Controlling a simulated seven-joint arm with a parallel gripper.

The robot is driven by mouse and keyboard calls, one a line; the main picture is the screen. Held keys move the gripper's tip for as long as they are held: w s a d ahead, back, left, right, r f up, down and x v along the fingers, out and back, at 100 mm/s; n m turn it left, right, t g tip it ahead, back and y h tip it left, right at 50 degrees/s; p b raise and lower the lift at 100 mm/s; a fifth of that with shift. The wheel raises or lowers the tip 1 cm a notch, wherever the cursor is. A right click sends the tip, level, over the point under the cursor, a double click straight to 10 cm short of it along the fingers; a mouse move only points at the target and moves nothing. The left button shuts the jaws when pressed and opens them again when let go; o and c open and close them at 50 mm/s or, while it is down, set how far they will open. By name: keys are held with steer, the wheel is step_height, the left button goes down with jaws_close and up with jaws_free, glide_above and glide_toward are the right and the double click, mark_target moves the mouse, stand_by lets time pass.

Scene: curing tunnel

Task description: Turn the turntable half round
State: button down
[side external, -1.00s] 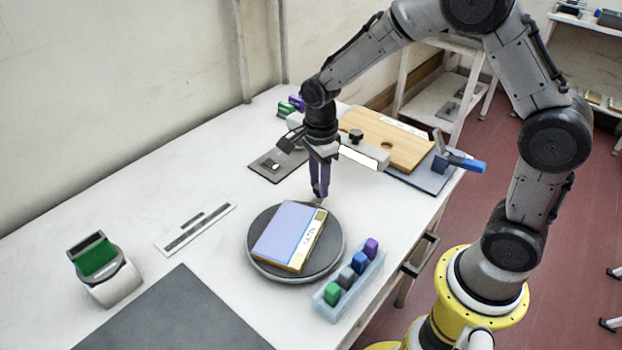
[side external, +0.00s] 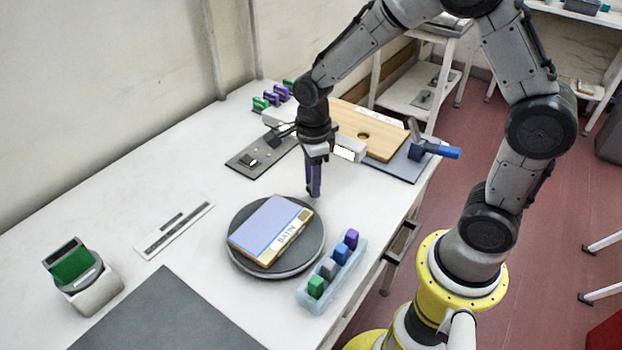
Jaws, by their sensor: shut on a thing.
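The turntable (side external: 238,262) is a round dark grey disc on the white bench. A flat box (side external: 268,226) with a lilac top and a pale lettered side lies on it, turned at an angle to the bench edge. My gripper (side external: 313,193) points down at the turntable's back right rim, beside the box and apart from it. Its purple fingers are shut at the rim. What they pinch is hidden behind the fingertips, but it seems to be part of the turntable's edge.
A pale rack (side external: 307,298) of coloured blocks stands close at the turntable's front right. A wooden board (side external: 385,140) and a grey plate (side external: 262,157) lie behind my gripper. A ruler (side external: 176,230), a green-faced device (side external: 82,276) and a dark mat (side external: 165,315) are left and in front.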

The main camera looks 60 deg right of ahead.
steer(key=shift+r, duration=0.1)
steer(key=c, duration=0.5)
jaws_free()
steer(key=shift+c, duration=0.2)
step_height(320, 180, up, 14)
steer(key=shift+s, duration=0.1)
steer(key=s+r+n+t, duration=0.45)
steer(key=s+r, duration=0.25)
steer(key=s, duration=0.3)
steer(key=s+f+n, duration=0.2)
steer(key=s+n, duration=0.1)
steer(key=n, duration=0.7)
steer(key=s+d+f+n+t, duration=0.1)
steer(key=s+n, duration=0.3)
steer(key=n, duration=0.7)
steer(key=shift+s+f, duration=0.2)
steer(key=shift+f, duration=0.4)
